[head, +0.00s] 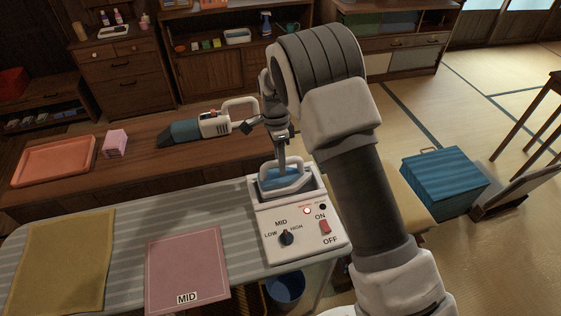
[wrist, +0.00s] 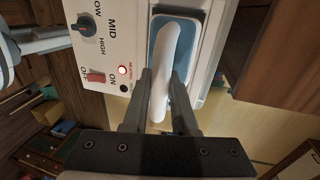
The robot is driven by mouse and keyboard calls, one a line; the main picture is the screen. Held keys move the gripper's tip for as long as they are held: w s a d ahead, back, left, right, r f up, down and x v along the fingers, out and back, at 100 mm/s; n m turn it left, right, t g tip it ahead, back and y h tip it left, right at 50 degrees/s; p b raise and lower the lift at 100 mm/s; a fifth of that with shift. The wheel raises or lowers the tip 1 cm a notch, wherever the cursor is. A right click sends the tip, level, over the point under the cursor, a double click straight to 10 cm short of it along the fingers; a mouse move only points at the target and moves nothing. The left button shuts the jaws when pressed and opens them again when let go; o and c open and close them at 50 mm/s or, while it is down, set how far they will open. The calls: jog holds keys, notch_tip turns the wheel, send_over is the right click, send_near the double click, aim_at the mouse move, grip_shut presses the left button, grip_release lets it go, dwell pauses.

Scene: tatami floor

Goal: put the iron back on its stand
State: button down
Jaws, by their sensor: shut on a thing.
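The iron (head: 284,180) has a blue body and a white loop handle. It sits in the recess of its white stand (head: 265,222) at the right end of the ironing board, and also shows in the wrist view (wrist: 154,40). I cannot tell whether it is fully seated. My gripper (head: 281,166) reaches down from above and is shut on the iron's handle, with a finger on each side of it in the wrist view (wrist: 163,95). The stand's front has a dial (head: 286,238), a red switch (head: 325,227) and a lit red lamp (head: 307,211).
A pink cloth (head: 187,265) labelled MID and a yellow cloth (head: 62,262) lie on the striped board (head: 130,228). Behind are a handheld vacuum (head: 205,126), pink stack (head: 115,143) and orange tray (head: 55,162) on a wooden table. A blue box (head: 445,183) stands at right.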

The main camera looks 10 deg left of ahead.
jog(key=shift+f, duration=0.1)
jog(key=c, duration=0.7)
grip_release()
